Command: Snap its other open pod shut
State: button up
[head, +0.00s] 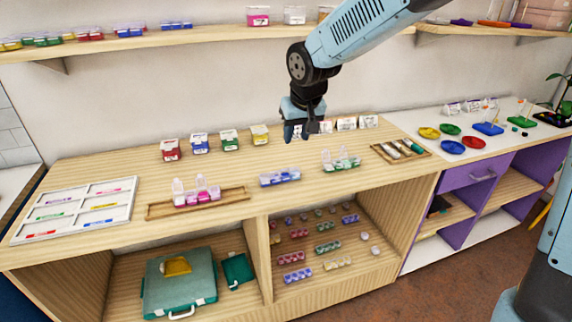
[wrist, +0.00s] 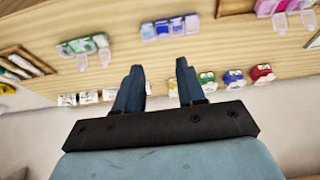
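A green pod strip (head: 342,164) stands on the wooden counter right of centre, with two clear lids standing up; it also shows in the wrist view (wrist: 84,44). A pink pod strip (head: 198,197) with raised clear lids sits in a wooden tray on the left; it is partly cut off in the wrist view (wrist: 279,8). A blue pod strip (head: 280,178) lies between them, with no raised lid visible; it also shows in the wrist view (wrist: 170,27). My gripper (head: 296,132) hangs above the back of the counter, clear of the strips. In the wrist view my gripper (wrist: 157,68) is open and empty.
Small boxes (head: 229,140) and white cards (head: 346,123) line the back of the counter. A white divided tray (head: 77,226) lies at the left. A wooden tray (head: 384,155) of bottles lies right of the green strip. A shelf (head: 200,37) runs above.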

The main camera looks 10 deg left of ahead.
jog(key=x, duration=1.4)
jog(key=shift+a, duration=0.4)
jog(key=shift+c, duration=0.4)
grip_shut()
jog(key=shift+a, duration=0.3)
jog(key=shift+d, duration=0.35)
